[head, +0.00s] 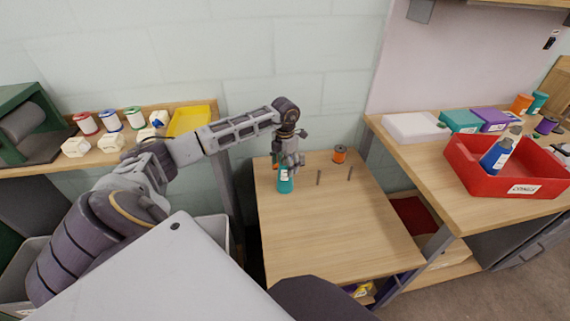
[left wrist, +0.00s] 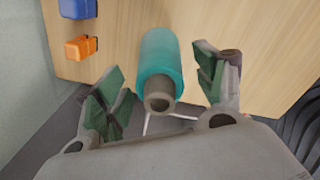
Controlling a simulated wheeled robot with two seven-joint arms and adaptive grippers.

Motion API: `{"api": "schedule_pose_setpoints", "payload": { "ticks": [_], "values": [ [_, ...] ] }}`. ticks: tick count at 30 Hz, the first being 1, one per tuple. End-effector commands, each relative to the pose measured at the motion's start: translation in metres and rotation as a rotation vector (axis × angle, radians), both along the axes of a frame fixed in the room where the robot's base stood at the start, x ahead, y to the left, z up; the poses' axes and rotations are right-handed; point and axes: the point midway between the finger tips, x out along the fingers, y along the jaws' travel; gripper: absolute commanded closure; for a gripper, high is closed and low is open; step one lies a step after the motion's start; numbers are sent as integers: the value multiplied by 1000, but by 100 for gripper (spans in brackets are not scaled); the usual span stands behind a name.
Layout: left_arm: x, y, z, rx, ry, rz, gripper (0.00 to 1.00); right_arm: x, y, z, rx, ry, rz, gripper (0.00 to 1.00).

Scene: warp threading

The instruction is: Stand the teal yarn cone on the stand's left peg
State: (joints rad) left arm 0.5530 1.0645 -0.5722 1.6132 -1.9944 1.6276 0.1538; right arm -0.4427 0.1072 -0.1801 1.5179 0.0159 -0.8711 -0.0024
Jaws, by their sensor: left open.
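The teal yarn cone (head: 285,184) stands on the small wooden table (head: 320,235), near its left edge in the head view. My left gripper (head: 288,166) is right above it and hides its upper part. In the left wrist view the cone (left wrist: 162,55) lies between the two green-padded fingers of my left gripper (left wrist: 158,82), which are open with a visible gap on each side. Two thin upright pegs, a left peg (head: 318,177) and a right peg (head: 350,173), rise to the right of the cone, both bare. My right gripper is not in view.
An orange spool (head: 339,154) stands behind the pegs. In the left wrist view, a blue block (left wrist: 77,8) and an orange block (left wrist: 81,47) sit near the table edge. A red bin (head: 515,180) is on the right bench. The table's front is clear.

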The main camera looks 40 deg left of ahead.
Motion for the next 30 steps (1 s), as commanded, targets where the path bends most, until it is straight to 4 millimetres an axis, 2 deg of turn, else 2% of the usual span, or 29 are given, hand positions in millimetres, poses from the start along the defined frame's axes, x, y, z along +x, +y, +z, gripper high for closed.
{"api": "schedule_pose_setpoints", "payload": {
  "ticks": [8, 21, 30],
  "values": [
    [1, 0, 27, 1, -4, 0, 30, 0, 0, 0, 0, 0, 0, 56],
    [1, 1, 91, 2, -3, 0, 30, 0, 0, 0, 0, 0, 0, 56],
    [1, 0, 115, 1, -2, 0, 30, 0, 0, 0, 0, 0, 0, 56]
  ]
}}
